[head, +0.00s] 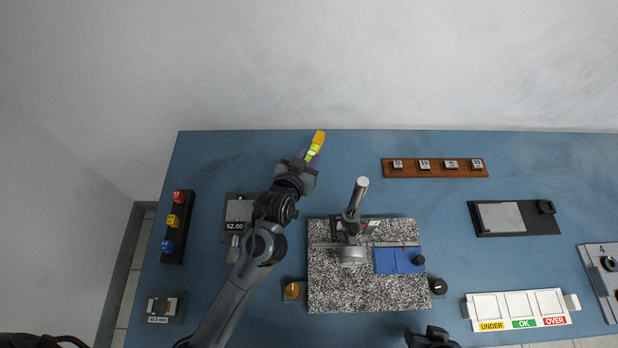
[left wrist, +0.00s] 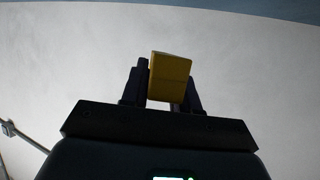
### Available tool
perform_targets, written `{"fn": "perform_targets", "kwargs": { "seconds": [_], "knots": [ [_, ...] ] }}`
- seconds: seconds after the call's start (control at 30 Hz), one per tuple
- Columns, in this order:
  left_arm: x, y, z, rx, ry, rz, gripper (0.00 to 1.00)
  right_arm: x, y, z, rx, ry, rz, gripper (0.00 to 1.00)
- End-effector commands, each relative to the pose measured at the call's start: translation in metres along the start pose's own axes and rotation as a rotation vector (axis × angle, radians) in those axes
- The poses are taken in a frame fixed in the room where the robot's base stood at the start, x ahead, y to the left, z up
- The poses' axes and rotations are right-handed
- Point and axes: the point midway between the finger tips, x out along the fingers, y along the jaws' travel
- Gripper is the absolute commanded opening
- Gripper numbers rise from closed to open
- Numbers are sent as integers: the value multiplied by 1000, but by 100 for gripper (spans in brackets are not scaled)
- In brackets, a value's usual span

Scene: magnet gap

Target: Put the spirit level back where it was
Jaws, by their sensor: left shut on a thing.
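The spirit level (head: 318,139) is a small yellow bar with a bright green vial part. My left gripper (head: 308,160) is shut on it near the back edge of the table, left of the middle. In the left wrist view the yellow end of the level (left wrist: 170,77) sits between the two dark fingers (left wrist: 168,90), with the pale wall behind. I cannot tell its height above the table. A dark part at the bottom edge of the head view looks like my right gripper (head: 430,338); its fingers are not clear.
A speckled granite plate (head: 330,295) carries a stand with a post (head: 357,195) and a blue pad (head: 393,262). A brown block rack (head: 436,174) lies at the back. A grey display device (head: 238,210) is left of my arm. A white sorting tray (head: 487,308) is front right.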

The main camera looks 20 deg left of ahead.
Motion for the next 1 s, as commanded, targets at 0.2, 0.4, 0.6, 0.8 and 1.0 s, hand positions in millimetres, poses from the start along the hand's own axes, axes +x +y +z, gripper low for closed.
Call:
{"fn": "perform_targets", "kwargs": {
  "seconds": [0.2, 0.4, 0.6, 0.8, 1.0],
  "knots": [
    [13, 0, 33, 0, -2, 1, 0, 8, 0, 1, -1, 5, 2, 43],
    [17, 0, 42, 0, 0, -1, 0, 10, 2, 2, -6, 5, 7, 43],
    [25, 0, 61, 0, -2, 0, 0, 16, 4, 3, -11, 5, 12, 43],
    [30, 0, 75, -1, 0, 0, 0, 18, 3, 4, -10, 5, 11, 43],
    [30, 0, 74, -1, 1, 0, 0, 18, 3, 3, -7, 6, 9, 43]
  ]
}}
